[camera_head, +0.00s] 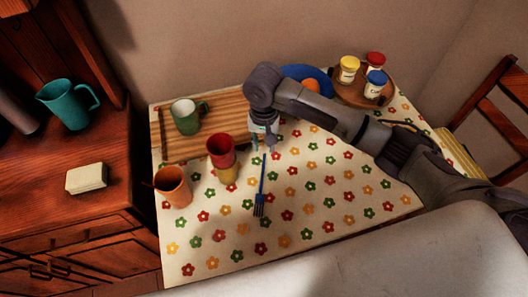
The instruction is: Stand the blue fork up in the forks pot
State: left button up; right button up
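The blue fork (261,186) lies on the flowered tablecloth, its tines toward the front and its handle end toward the back. My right gripper (263,146) points down just behind the handle end, with its fingers apart and nothing seen between them. I cannot tell its exact height. An orange-brown pot (174,188) stands at the left table edge, with a thin thing showing at its rim. A red cup-like pot (220,152) and a yellow one (228,174) stand close together left of the fork. No label shows which is the forks pot. My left gripper is out of view.
A green mug (186,118) stands on a wooden board (215,105) at the back left. A blue plate (300,72) with an orange item is partly behind my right arm. A round tray (345,98) holds lidded jars. The front cloth is clear.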

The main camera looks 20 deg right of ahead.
notch_tip(320, 180, up, 6)
jog(key=shift+f, duration=0.15)
dwell(0.6)
